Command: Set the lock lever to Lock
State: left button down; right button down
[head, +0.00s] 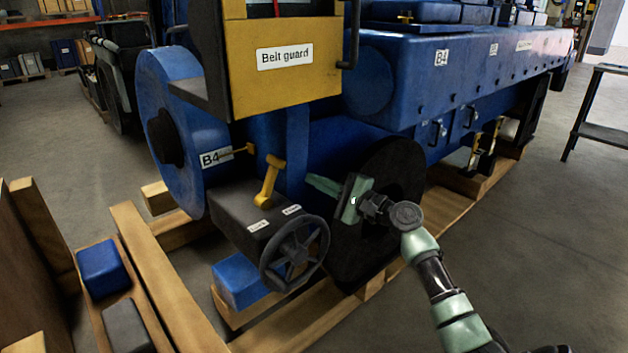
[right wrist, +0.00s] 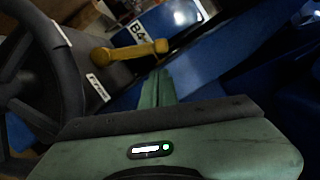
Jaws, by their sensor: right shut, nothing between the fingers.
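The yellow lock lever (head: 268,182) stands on top of a dark box (head: 232,212) below the belt guard. Its upper end leans slightly right in the head view. Two small white labels, a left one (head: 258,225) and a right one (head: 291,210), sit on the box's front edge; their text is too small to read surely. My right gripper (head: 312,182) is shut and empty, a little right of the lever and apart from it. In the right wrist view the shut fingers (right wrist: 158,88) point toward the yellow lever (right wrist: 130,51), just beyond their tips. My left gripper is not in view.
A dark handwheel (head: 294,254) stands in front of the box. The yellow belt guard (head: 283,80) overhangs above. A large black disc (head: 400,172) is behind my right wrist. A blue flywheel (head: 180,120) is at the left. Open floor lies at the right.

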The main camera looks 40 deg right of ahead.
aim_at(285, 165)
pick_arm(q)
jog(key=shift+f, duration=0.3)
pick_arm(e)
jog(key=x, duration=0.7)
jog(key=shift+w+a, duration=0.1)
jog(key=shift+w, duration=0.15)
jog(key=shift+a, duration=0.1)
